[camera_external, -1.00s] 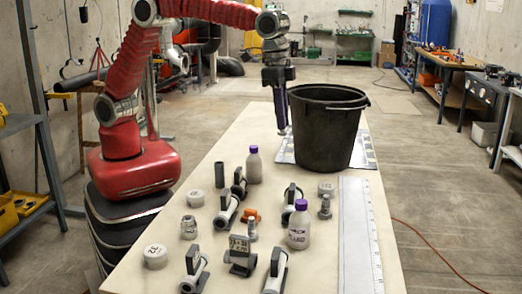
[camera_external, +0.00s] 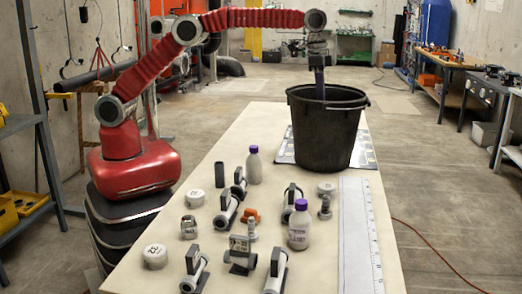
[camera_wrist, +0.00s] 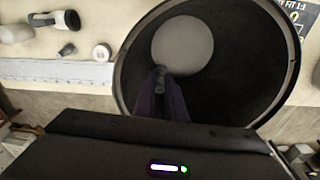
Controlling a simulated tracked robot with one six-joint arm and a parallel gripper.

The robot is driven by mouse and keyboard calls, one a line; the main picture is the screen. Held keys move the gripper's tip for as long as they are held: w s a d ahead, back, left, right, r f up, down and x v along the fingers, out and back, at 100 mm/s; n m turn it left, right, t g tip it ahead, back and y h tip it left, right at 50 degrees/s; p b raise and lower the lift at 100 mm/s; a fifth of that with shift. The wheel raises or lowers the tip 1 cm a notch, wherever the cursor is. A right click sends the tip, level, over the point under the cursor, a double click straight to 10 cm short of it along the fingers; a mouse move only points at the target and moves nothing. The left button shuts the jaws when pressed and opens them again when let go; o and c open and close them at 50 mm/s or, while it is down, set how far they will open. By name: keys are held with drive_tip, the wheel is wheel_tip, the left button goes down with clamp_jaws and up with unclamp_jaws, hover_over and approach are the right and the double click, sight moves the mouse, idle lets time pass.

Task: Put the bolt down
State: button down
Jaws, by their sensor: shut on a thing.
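My gripper (camera_external: 319,84) reaches down through the open top of a black bucket (camera_external: 326,135) at the far end of the table. Its fingertips are hidden behind the bucket's rim in the outside view. In the wrist view my gripper (camera_wrist: 161,85) has its purple-dark fingers close together, shut on a small grey piece, the bolt (camera_wrist: 161,71), which shows at the fingertips. The fingers point into the bucket (camera_wrist: 235,95), over its inside. A pale round patch (camera_wrist: 183,45) shows on the bucket's floor. I cannot tell whether the bolt touches the floor.
The table (camera_external: 345,182) carries purple-capped bottles (camera_external: 299,226), white caps (camera_external: 155,256), clamp-like pipe fittings (camera_external: 228,210), an orange part (camera_external: 250,215) and upright bolts (camera_external: 325,206). A long ruler (camera_external: 360,235) lies along the right edge. The bucket stands on a printed sheet (camera_external: 285,157).

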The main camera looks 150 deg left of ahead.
drive_tip(key=s+a+f+m, duration=0.1)
drive_tip(key=a+f, duration=0.3)
drive_tip(key=f, duration=0.6)
drive_tip(key=shift+s+a+f+m, duration=0.2)
drive_tip(key=shift+s+a+m, duration=0.2)
drive_tip(key=shift+s, duration=0.4)
drive_tip(key=shift+f, duration=2.5)
drive_tip(key=shift+f, duration=2.5)
drive_tip(key=c, duration=1.8)
unclamp_jaws()
drive_tip(key=shift+f, duration=0.1)
